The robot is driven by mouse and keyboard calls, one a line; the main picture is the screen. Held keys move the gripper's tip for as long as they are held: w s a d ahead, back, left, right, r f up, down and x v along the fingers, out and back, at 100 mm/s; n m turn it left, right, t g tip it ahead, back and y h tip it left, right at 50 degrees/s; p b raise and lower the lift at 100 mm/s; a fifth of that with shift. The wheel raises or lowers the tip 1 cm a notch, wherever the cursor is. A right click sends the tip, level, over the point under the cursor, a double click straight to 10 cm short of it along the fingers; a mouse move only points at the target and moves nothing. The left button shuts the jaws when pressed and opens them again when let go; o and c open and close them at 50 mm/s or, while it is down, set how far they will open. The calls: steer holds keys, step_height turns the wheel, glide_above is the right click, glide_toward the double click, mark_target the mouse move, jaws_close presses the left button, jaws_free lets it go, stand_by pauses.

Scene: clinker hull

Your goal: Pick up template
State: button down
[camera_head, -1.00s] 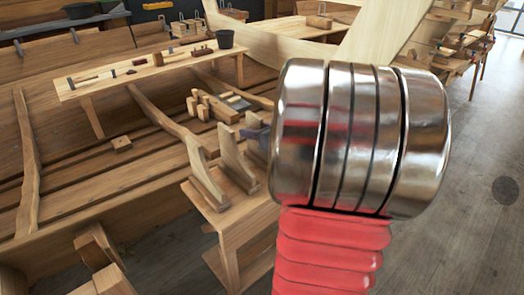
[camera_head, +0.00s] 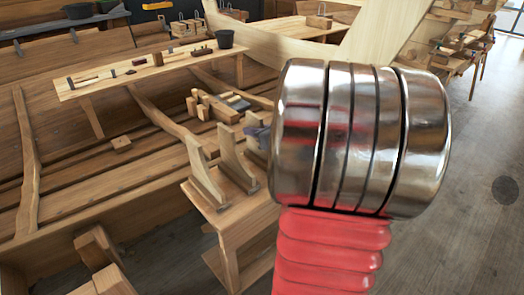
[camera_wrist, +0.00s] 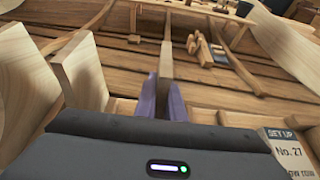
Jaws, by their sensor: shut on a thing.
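My gripper (camera_wrist: 163,100) shows in the wrist view with its two purple fingers on either side of a thin, upright wooden template (camera_wrist: 166,58), seen edge-on. It is shut on this template. Two more pale wooden templates stand to the left in the wrist view, a near one (camera_wrist: 83,72) and one at the left edge (camera_wrist: 25,75). In the head view, templates (camera_head: 204,172) stand in a row on a small wooden bench (camera_head: 228,212). A purple finger (camera_head: 263,137) shows at the row's far end, and my metal and red arm hides the rest.
A card reading "No. 27" (camera_wrist: 290,155) is at the lower right of the wrist view. Behind, wood blocks (camera_head: 212,108) lie in the planked hull, and a plank bench (camera_head: 150,68) holds tools and a dark bucket (camera_head: 225,39). Grey floor is open at the right.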

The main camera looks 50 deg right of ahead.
mark_target(253, 114)
steer(key=shift+r, duration=0.1)
step_height(253, 114, up, 10)
stand_by(0.7)
steer(key=shift+s, duration=0.15)
stand_by(0.4)
